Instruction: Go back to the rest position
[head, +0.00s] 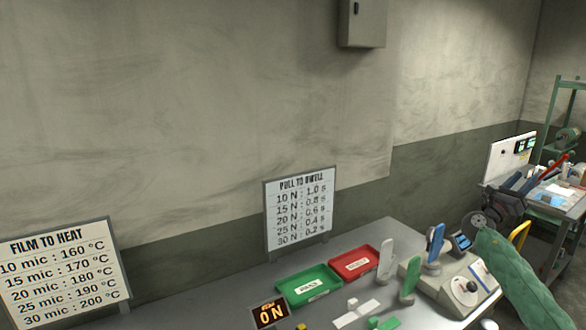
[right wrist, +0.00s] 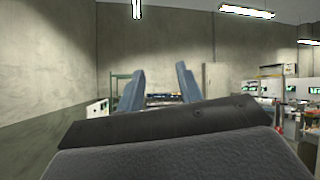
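My right gripper (head: 521,182) is at the right of the head view, at the end of my green-sleeved arm. It is raised over the right end of the bench. In the right wrist view its two blue-grey fingers (right wrist: 160,82) stand apart with nothing between them, so it is open and empty. My left gripper is not in view.
The grey bench (head: 225,292) carries a green tray (head: 309,286), a red tray (head: 354,264), an "ON" display (head: 270,314) and a pale machine with a dial (head: 463,290). Two signs, film-to-heat (head: 62,272) and pull-to-dwell (head: 300,212), stand behind. A cluttered cart (head: 552,200) is at right.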

